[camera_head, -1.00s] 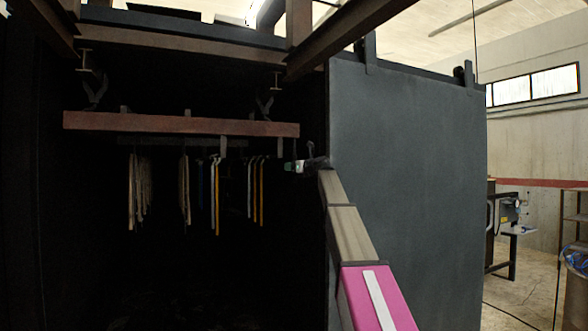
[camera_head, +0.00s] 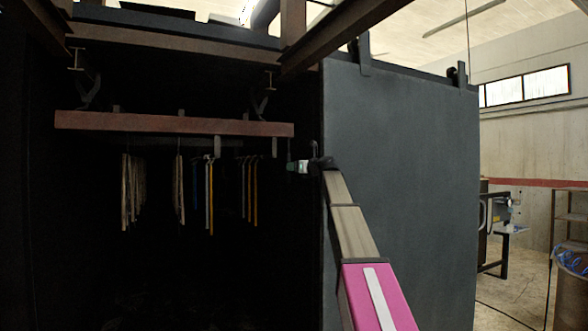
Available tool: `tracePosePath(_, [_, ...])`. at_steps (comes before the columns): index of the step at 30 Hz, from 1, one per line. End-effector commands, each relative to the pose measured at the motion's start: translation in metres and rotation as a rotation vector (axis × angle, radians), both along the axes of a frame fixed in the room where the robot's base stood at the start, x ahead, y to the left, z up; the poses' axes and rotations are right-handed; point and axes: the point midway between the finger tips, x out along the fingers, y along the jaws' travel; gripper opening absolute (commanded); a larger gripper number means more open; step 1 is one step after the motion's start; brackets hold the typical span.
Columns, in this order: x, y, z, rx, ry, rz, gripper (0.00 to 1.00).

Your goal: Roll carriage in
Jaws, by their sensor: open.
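The carriage, a long reddish-brown beam (camera_head: 170,123), hangs level inside the dark booth. Two hooked hangers (camera_head: 88,95) and (camera_head: 264,95) join it to overhead rails (camera_head: 335,38). Several thin strips (camera_head: 133,190), pale, blue and orange, hang in rows below and behind the beam. My gripper (camera_head: 291,167) is at the end of my arm, just right of and a little below the beam's right end. It is small and dark against the booth, and its fingers are hard to make out. It looks empty, with a gap between it and the beam.
A large grey sliding door (camera_head: 400,190) stands to the right of the opening, behind my arm. Farther right are a workbench with a machine (camera_head: 500,215) and a bin (camera_head: 570,285). The booth's lower part is too dark to read.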

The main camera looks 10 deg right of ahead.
Motion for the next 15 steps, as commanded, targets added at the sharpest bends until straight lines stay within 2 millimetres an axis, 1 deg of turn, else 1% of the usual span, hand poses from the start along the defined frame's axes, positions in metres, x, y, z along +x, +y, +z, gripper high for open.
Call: tracePosePath(15, [-0.026,-0.019,0.0,-0.001,-0.001,0.0,0.64])
